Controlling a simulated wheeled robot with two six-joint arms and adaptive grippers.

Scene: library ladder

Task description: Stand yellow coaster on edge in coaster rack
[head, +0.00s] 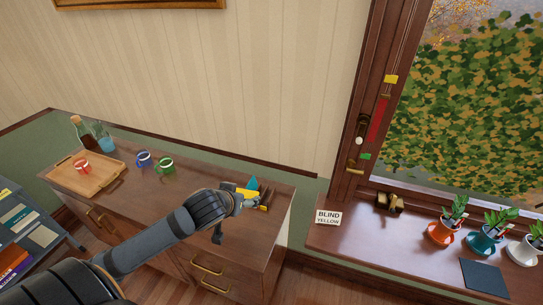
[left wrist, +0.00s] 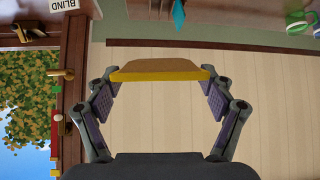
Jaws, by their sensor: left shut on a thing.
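The yellow coaster (head: 246,192) is off the cabinet top at its right end, and most of it is hidden by my left arm. In the left wrist view the yellow coaster (left wrist: 160,75) spans between the fingertips, seen at a shallow angle. My left gripper (left wrist: 160,80) is shut on its two sides; in the head view the gripper (head: 240,196) is partly turned away. A small brown slatted rack (head: 264,201) shows just right of the gripper. A teal coaster (head: 252,184) stands tilted beside it, and also shows in the left wrist view (left wrist: 179,14). My right gripper is not in view.
A wooden tray (head: 60,174) with a red-and-white mug stands at the cabinet's left, bottles behind it. Blue (head: 143,159) and green (head: 164,165) mugs stand mid-cabinet. A sill at right holds potted plants and a "BLIND YELLOW" sign (head: 328,218).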

